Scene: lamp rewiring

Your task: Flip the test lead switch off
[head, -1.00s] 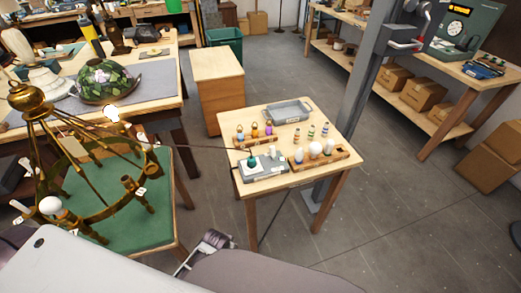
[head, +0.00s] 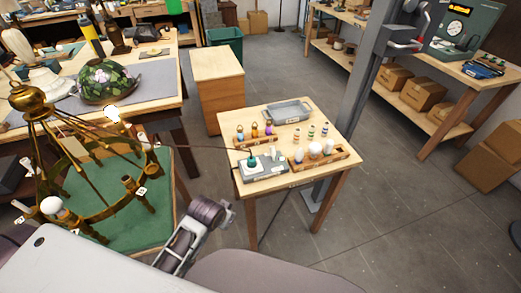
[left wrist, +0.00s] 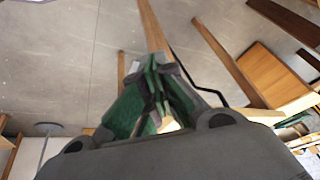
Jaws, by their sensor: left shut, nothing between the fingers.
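The grey test box (head: 265,168) sits on the front left of the small wooden table (head: 262,187), with a teal round part (head: 252,161) on it. A thin dark lead (head: 200,149) runs left from it to the brass chandelier frame (head: 75,150). A bulb (head: 112,114) there glows. The switch is too small to make out. My left gripper (head: 208,212) is in front of and below the table's left front side, apart from the box. Its fingers show shut and empty in the left wrist view (left wrist: 155,100). My right gripper is not seen.
Bulb racks (head: 320,158) and a grey tray (head: 287,111) share the small table. A wooden cabinet (head: 217,90) stands behind it. The chandelier is on a green-topped table (head: 150,225) at left.

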